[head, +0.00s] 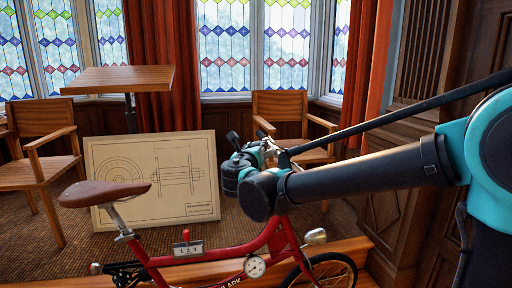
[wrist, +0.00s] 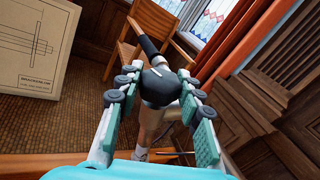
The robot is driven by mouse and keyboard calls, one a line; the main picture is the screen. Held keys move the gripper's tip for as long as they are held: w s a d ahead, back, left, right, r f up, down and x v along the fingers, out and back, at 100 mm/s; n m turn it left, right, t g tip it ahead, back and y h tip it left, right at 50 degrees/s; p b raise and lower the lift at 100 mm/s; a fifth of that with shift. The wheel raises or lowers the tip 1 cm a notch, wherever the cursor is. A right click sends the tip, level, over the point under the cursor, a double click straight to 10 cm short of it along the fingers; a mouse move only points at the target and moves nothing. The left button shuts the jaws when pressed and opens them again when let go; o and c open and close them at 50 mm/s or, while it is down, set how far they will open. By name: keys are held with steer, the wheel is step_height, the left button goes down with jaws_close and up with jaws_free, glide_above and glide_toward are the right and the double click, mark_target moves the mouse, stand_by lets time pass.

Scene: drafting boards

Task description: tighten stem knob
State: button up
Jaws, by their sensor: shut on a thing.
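The stem knob (wrist: 160,88) is black and rounded with a short white mark on top, seen in the wrist view. It sits on a pale, metallic-looking stem (wrist: 149,128). My gripper (wrist: 158,80) has a finger on each side of the knob and is shut on it. In the head view my gripper (head: 248,160) is at the front of the red bicycle (head: 220,250), partly hidden by my own arm. The knob cannot be made out there. A black bar end (wrist: 146,44) shows just beyond the knob in the wrist view.
The bicycle has a brown saddle (head: 105,193), a counter marked 1 2 3 (head: 188,249) and a round dial (head: 255,266). Behind it are a drawing board (head: 110,155), a wooden table (head: 120,79) and chairs (head: 42,145). Dark panelling (head: 400,190) stands close at the right.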

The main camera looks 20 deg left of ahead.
mark_target(256, 143)
steer(key=m+h, duration=0.3)
steer(key=h, duration=0.1)
steer(key=m+h, duration=0.3)
steer(key=h, duration=0.1)
steer(key=shift+a+t, duration=0.15)
steer(key=shift+t, duration=0.25)
steer(key=m+g+h, duration=0.2)
steer(key=m+h, duration=0.2)
steer(key=h, duration=0.1)
steer(key=m+g+h, duration=0.3)
steer(key=m+h, duration=0.1)
steer(key=h, duration=0.1)
steer(key=shift+m+g, duration=0.3)
steer(key=shift+m, duration=0.1)
steer(key=o, duration=1.2)
steer(key=shift+r, duration=0.1)
step_height(256, 143, up, 10)
steer(key=shift+f, duration=0.1)
